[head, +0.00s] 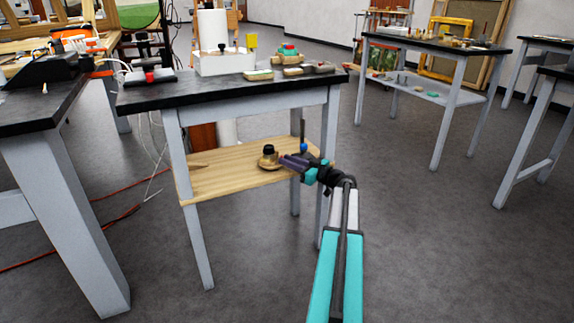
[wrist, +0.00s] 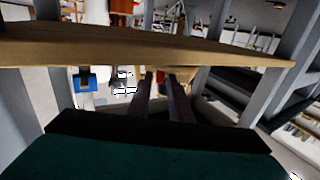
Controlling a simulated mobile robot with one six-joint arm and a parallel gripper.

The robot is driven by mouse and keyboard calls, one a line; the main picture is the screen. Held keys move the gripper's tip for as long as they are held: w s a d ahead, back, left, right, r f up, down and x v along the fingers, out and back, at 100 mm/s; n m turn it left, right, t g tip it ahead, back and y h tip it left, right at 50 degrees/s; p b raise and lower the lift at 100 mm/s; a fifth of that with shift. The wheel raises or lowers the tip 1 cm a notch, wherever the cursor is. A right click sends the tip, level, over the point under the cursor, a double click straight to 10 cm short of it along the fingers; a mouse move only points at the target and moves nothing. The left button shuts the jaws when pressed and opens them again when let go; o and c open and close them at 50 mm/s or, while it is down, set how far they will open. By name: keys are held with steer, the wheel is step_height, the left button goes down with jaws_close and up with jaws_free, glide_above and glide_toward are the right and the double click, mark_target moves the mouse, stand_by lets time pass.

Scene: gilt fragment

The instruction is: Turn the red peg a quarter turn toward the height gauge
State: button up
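My gripper (head: 282,160) reaches in at the right end of a wooden lower shelf, with its dark fingers pointing left. In the wrist view its two fingers (wrist: 161,78) stand apart with a gap between them, and nothing is clearly held. A thin black upright with a blue part (head: 303,147), perhaps the height gauge, stands just behind the gripper. A small red patch (wrist: 149,75) shows by the fingertips in the wrist view; I cannot tell if it is the red peg. A red knob (head: 149,77) sits on a black base on the tabletop above.
A brass piece with a black top (head: 268,157) stands on the wooden shelf (head: 215,181), left of the fingertips. The black tabletop (head: 210,91) hangs over the shelf, and grey table legs (head: 195,235) flank it. In the wrist view the shelf edge (wrist: 150,50) crosses close above the fingers.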

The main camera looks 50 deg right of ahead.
steer(key=shift+w, duration=0.4)
jaws_close()
steer(key=p, duration=0.1)
steer(key=y+p, duration=0.1)
steer(key=p, duration=0.1)
steer(key=shift+w+d+r+n, duration=0.2)
steer(key=shift+d+n, duration=0.1)
steer(key=shift+n, duration=0.1)
steer(key=y+p, duration=0.1)
steer(key=n+y+p, duration=0.1)
steer(key=p, duration=0.1)
steer(key=y+p, duration=0.1)
steer(key=shift+w+d+n+g, duration=0.25)
steer(key=shift+d+n+g, duration=0.15)
steer(key=shift+f+y+p, duration=0.15)
steer(key=shift+y+p, duration=0.15)
steer(key=shift+p, duration=0.35)
steer(key=shift+f+n, duration=0.1)
steer(key=shift+n, duration=0.2)
